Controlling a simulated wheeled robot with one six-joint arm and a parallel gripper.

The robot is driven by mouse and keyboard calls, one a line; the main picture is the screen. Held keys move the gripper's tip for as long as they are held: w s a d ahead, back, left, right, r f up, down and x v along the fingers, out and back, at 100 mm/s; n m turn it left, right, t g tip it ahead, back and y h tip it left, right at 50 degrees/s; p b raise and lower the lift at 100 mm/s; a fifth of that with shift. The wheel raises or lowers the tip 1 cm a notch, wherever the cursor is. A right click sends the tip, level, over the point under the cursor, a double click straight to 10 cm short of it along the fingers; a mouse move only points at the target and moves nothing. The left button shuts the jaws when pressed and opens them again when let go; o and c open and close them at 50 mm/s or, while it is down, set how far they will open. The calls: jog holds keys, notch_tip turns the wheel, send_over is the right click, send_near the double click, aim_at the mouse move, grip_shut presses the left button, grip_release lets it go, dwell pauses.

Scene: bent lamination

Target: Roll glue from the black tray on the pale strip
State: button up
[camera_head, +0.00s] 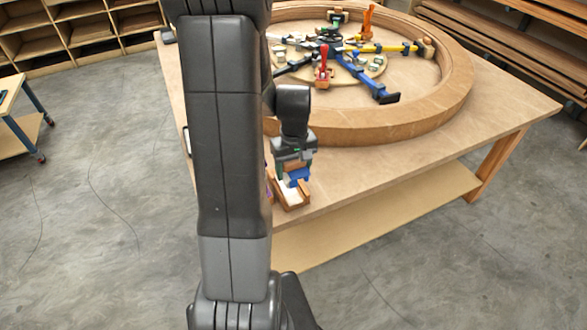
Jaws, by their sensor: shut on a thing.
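My gripper (292,165) points down at the near edge of the wooden table, in front of the big ring. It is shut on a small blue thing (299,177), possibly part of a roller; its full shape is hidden. Just below is a small wooden box or holder (293,203) with a pale inside. I cannot tell whether the blue thing touches it. I cannot clearly make out the black tray; my arm covers much of the table's left part. I cannot pick out the pale strip for certain either.
A thick curved wooden ring (400,122) fills much of the table (480,133). Inside it stand several clamps, among them a blue one (373,84) and a red one (324,60). The table's right front corner is clear. Shelves (85,30) stand at the back left.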

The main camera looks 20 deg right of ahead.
jog(key=shift+r+p, duration=1.1)
jog(key=shift+r, duration=0.4)
jog(key=shift+f+b, duration=0.15)
jog(key=shift+b, duration=0.15)
